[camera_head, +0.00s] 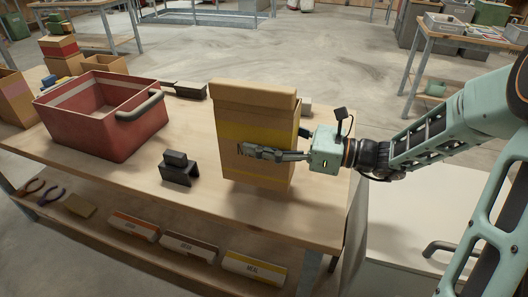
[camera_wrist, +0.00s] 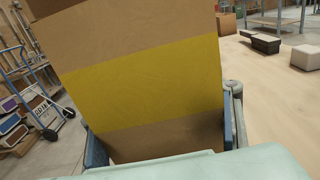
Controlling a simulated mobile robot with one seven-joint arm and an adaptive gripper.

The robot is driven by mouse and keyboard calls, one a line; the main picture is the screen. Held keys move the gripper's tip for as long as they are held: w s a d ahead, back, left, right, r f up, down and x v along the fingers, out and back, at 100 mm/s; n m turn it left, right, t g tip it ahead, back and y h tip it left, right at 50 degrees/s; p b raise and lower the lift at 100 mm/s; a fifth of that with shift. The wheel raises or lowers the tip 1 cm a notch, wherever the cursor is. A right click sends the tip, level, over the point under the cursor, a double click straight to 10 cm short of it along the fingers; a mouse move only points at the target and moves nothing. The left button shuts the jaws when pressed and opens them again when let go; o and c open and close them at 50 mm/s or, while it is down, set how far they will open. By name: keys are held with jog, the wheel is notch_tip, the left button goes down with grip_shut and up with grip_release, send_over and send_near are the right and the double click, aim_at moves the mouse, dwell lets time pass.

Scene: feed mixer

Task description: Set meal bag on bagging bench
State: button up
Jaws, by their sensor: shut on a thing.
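The meal bag (camera_head: 250,175) is a tall tan block with a yellow band and dark lettering partly covered by a finger. It is upright at the right part of the wooden bench (camera_head: 130,165). I cannot tell whether its base touches the bench top or hangs just above. My gripper (camera_head: 262,153) reaches in from the right and is shut on the bag, one finger across its front face. In the wrist view the bag's tan and yellow side (camera_wrist: 145,80) fills the middle between the fingers.
A red crate (camera_head: 90,135) stands at the bench's left. A black bracket-like block (camera_head: 180,170) lies left of the bag, and dark blocks (camera_head: 190,90) lie behind. Labelled packs, including a yellow-striped MEAL one (camera_head: 255,268), lie on the lower shelf. Bare bench top surrounds the bag's front.

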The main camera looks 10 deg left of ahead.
jog(key=shift+w+f, duration=0.35)
jog(key=shift+f, duration=0.05)
jog(key=f, duration=0.2)
jog(key=shift+w+d+f, duration=0.1)
jog(key=shift+w+f, duration=0.2)
jog(key=shift+f, duration=0.4)
jog(key=shift+f, duration=0.25)
jog(key=o, duration=2.1)
jog(key=shift+b, duration=0.6)
